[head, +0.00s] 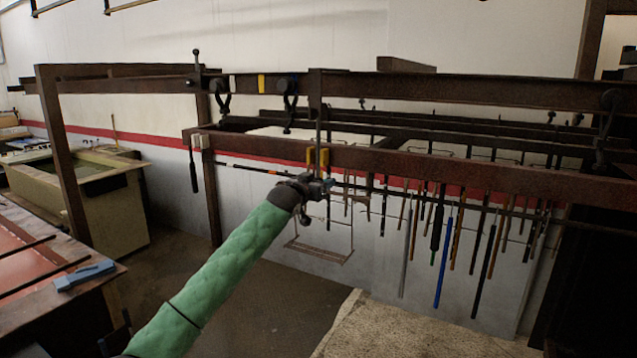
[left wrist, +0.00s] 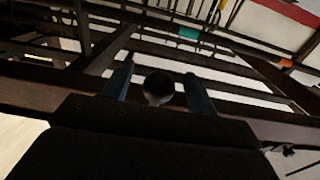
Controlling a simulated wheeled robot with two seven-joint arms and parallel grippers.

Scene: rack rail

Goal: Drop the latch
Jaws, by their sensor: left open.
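My left gripper (head: 325,187) is at the end of the green-sleeved arm, in front of the near rusty rail, just below a yellow block (head: 311,156). In the left wrist view its two bluish fingers are apart, with a dark round knob (left wrist: 158,88) between them. Gaps show on both sides of the knob, and I cannot tell whether it is part of the latch. A thin upright rod (head: 318,122) runs down to the yellow block. A lever with a dark ball top (head: 196,54) stands upright on the upper rail at left. My right gripper is out of view.
The rusty near rail (head: 450,170) crosses in front, with the upper rail (head: 450,90) behind it. Several coloured rods (head: 443,262) hang below at right. A wire-like hanging frame (head: 320,252) is under the gripper. A bench with a blue tool (head: 84,275) stands at left.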

